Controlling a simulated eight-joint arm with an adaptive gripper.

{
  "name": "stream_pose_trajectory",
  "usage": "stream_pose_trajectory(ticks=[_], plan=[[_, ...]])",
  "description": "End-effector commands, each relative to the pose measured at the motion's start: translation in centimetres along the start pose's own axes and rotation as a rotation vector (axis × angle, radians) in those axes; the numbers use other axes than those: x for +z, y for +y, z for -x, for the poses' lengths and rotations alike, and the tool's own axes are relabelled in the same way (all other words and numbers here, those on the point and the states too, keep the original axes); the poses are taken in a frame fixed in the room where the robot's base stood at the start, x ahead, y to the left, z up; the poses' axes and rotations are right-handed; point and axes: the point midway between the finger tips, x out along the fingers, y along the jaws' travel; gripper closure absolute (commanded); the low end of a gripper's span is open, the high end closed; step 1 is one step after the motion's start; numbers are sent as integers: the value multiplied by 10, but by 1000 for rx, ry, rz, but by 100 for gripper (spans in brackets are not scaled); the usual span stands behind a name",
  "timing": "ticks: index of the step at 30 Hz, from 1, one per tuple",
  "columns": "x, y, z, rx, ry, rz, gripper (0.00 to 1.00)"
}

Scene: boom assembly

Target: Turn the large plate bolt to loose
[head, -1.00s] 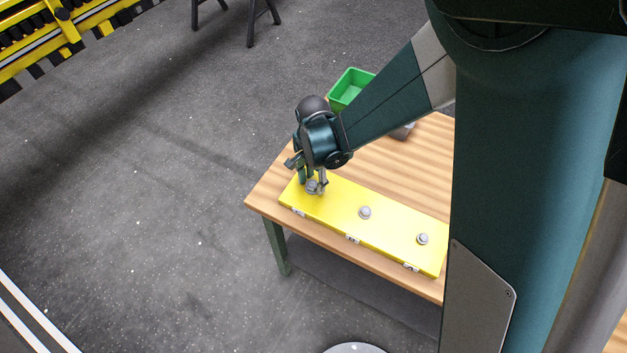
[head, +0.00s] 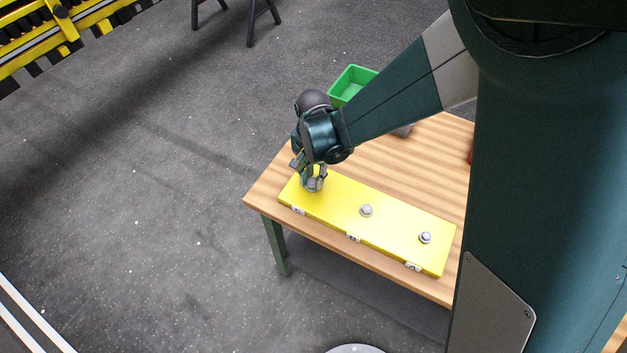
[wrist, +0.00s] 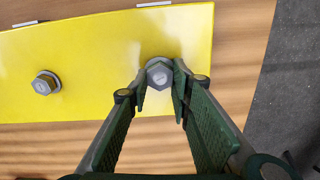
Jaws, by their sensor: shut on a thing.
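The yellow plate (head: 388,228) lies on the wooden table with three grey bolts in a row. My gripper (head: 313,186) is over the bolt at the plate's left end. In the wrist view my gripper (wrist: 160,90) has its two fingertips on either side of this large plate bolt (wrist: 159,75), shut on it. The bolt's hex head and round washer show between the fingers. In the head view the fingers mostly cover it. The bolt stands upright in the plate.
A middle bolt (head: 366,210) and a right bolt (head: 425,238) stand free on the plate; the middle one also shows in the wrist view (wrist: 44,84). White labels run along the plate's front edge.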

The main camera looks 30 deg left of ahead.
Motion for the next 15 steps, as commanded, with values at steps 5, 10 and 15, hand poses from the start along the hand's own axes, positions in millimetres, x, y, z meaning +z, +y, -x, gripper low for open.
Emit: stream_pose_trajectory(ticks=[5,10,15], plan=[[0,-1,-3,0,0,155,90],[1,-1,-3,0,0,316,90],[1,-2,-3,0,0,478,90]])
